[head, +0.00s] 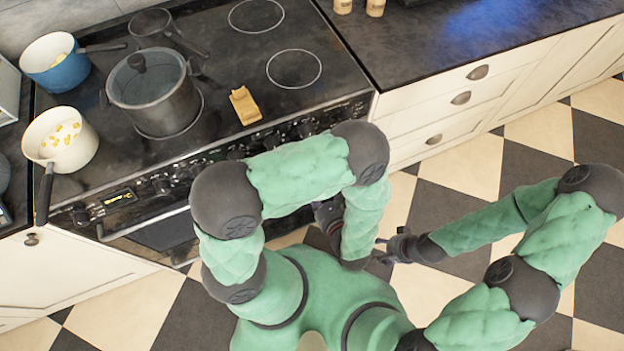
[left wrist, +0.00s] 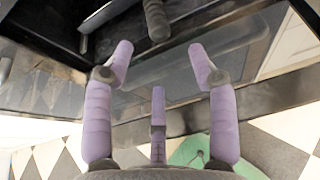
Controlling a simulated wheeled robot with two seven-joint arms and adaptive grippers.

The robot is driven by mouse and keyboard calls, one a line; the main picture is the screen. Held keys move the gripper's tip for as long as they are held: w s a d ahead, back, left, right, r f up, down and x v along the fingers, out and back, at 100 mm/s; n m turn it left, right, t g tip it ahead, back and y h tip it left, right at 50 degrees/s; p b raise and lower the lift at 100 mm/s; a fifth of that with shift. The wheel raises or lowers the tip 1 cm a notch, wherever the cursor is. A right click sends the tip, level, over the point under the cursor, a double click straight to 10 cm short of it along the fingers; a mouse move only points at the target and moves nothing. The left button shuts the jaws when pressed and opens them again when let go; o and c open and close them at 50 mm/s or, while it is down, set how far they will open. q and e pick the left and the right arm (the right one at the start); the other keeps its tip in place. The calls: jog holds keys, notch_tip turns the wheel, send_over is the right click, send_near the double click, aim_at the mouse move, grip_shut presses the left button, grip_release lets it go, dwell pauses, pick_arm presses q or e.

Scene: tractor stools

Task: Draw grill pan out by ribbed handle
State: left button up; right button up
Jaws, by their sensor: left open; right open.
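A dark grey ribbed handle (left wrist: 157,20) shows at the top middle of the left wrist view. It lies just beyond the fingertips of my left gripper (left wrist: 160,52), whose purple fingers are spread and empty. The handle appears apart from the fingers. I cannot make out the grill pan's body, and the handle is hidden in the head view. In the head view my left gripper (head: 328,212) is mostly hidden behind my folded arm, in front of the stove. My right gripper (head: 388,247) is open and empty above the floor, right of my left forearm.
The stove (head: 330,35) carries a lidded grey pot (head: 155,95), a smaller pan (head: 152,22) and a wooden piece (head: 244,105). A blue pot (head: 62,68) and a cream pot (head: 65,150) stand left. Drawers (head: 440,115) line the right. The checkered floor (head: 460,150) is open there.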

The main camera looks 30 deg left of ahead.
pick_arm(q)
jog(key=b+x, duration=0.3)
jog(key=x, duration=0.5)
jog(key=shift+s+f, duration=0.15)
jog(key=shift+f, duration=0.05)
jog(key=shift+b+x, duration=0.35)
jog(key=shift+x, duration=0.45)
jog(key=shift+r, duration=0.1)
jog(key=c, duration=1.1)
jog(key=o, duration=1.1)
